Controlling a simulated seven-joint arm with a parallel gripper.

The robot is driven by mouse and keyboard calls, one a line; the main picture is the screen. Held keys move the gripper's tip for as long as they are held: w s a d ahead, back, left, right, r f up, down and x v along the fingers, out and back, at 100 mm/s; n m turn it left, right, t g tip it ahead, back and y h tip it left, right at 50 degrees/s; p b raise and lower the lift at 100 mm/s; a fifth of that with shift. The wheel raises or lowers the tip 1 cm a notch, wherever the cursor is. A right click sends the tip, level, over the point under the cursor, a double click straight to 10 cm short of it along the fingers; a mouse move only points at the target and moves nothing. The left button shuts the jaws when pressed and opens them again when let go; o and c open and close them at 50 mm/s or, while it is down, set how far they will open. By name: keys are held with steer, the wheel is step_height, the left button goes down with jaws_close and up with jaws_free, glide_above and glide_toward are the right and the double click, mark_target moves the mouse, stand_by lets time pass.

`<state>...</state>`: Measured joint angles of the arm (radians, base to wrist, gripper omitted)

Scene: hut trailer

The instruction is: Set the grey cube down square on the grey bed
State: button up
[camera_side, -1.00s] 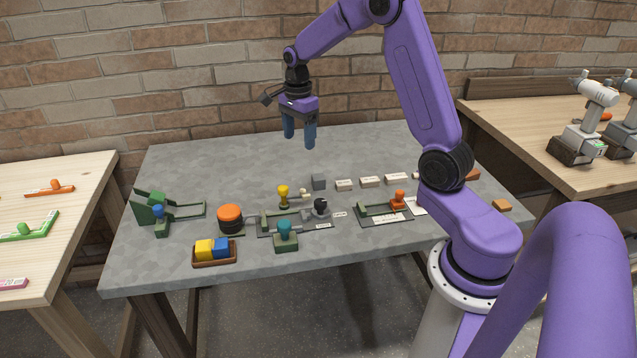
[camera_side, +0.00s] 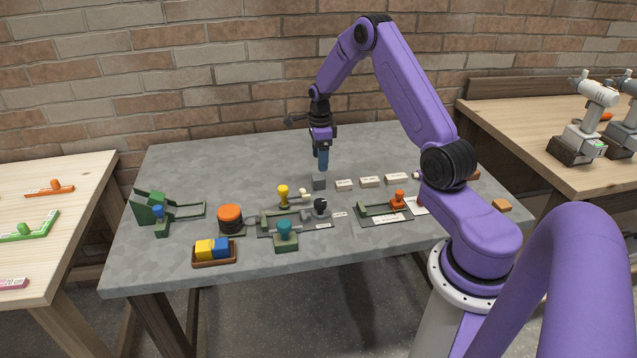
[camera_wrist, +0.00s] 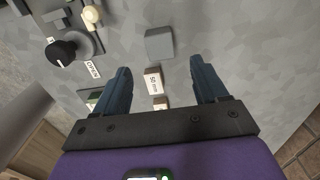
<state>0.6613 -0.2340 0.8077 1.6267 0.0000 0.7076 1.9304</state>
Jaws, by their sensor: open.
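The grey cube (camera_side: 319,182) stands on the grey table, left of a row of pale labelled blocks. In the wrist view the cube (camera_wrist: 159,43) lies just beyond the fingertips, roughly centred between them. My gripper (camera_side: 322,168) points down close above the cube; in the side view its fingers overlap the cube's top edge, and I cannot tell if they touch. The wrist view shows my gripper (camera_wrist: 160,68) open, with nothing held between its blue fingers. A dark grey plate (camera_side: 322,226) with a green rail and black knob lies in front; I cannot tell whether it is the grey bed.
Pale blocks (camera_side: 369,182) stand close right of the cube. A yellow knob (camera_side: 283,190) is to its left and an orange knob (camera_side: 398,195) to its front right. An orange button (camera_side: 229,214) and a brown tray (camera_side: 215,260) stand front left. The table's back left is clear.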

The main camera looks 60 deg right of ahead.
mark_target(321, 176)
steer(key=shift+d+f, duration=0.1)
steer(key=shift+f, duration=3.85)
steer(key=c, duration=1.1)
steer(key=shift+r, duration=0.2)
